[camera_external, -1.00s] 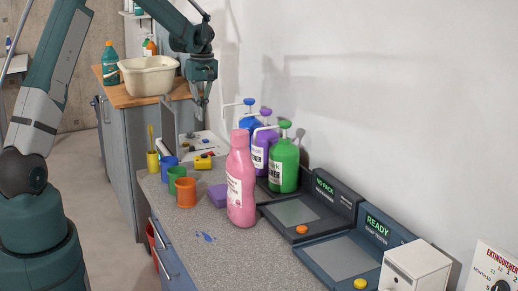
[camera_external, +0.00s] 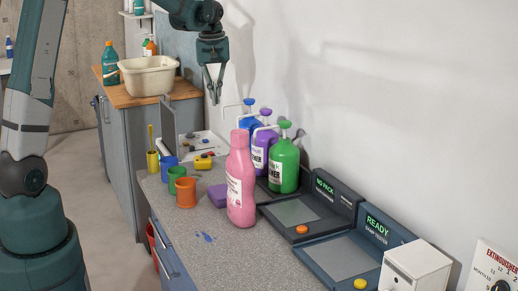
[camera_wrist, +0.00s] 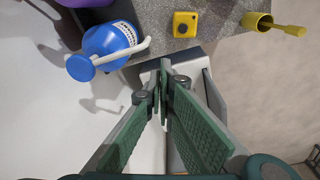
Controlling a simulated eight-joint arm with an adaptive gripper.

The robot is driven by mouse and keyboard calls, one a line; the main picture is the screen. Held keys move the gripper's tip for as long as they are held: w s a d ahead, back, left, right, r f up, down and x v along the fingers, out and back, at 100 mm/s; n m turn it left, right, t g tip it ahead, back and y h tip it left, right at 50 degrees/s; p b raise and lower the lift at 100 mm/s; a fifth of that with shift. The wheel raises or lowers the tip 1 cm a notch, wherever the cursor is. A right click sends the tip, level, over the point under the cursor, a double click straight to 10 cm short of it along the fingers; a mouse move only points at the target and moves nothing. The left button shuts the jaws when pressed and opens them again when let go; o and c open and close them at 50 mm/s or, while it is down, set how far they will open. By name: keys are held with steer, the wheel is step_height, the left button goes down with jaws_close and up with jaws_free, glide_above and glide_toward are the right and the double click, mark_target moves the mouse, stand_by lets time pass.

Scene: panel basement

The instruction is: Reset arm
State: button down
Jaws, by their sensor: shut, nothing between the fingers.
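My gripper (camera_external: 215,98) hangs in the air above the far end of the grey counter, near the wall. It points down, its fingertips together with nothing between them. In the wrist view my gripper (camera_wrist: 163,64) also shows shut and empty. A blue pump bottle (camera_wrist: 104,48) lies ahead and to the left of the fingertips there. In the external view the blue pump bottle (camera_external: 249,128) stands below and right of my gripper, partly hidden by other bottles.
A pink bottle (camera_external: 241,185), a purple pump bottle (camera_external: 260,150) and a green pump bottle (camera_external: 284,170) stand on the counter (camera_external: 225,258). A cream basin (camera_external: 149,77) sits farther back.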

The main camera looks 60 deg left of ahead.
steer(key=s+d+r+m+t, duration=0.1)
steer(key=s+d+r+m, duration=0.15)
steer(key=d, duration=0.65)
steer(key=s+d+r+m+t, duration=0.15)
steer(key=s+d+r, duration=0.25)
steer(key=d, duration=0.4)
steer(key=s+d+r+m+t, duration=0.1)
steer(key=s+d+r+m, duration=0.2)
steer(key=d, duration=0.6)
steer(key=s+d+f+m+t, duration=0.3)
steer(key=s+d+m, duration=0.4)
steer(key=s+d, duration=0.9)
steer(key=shift+s+d+f+h+b, duration=0.15)
steer(key=shift+d+f+h+b, duration=0.15)
steer(key=shift+f+h+b, duration=0.1)
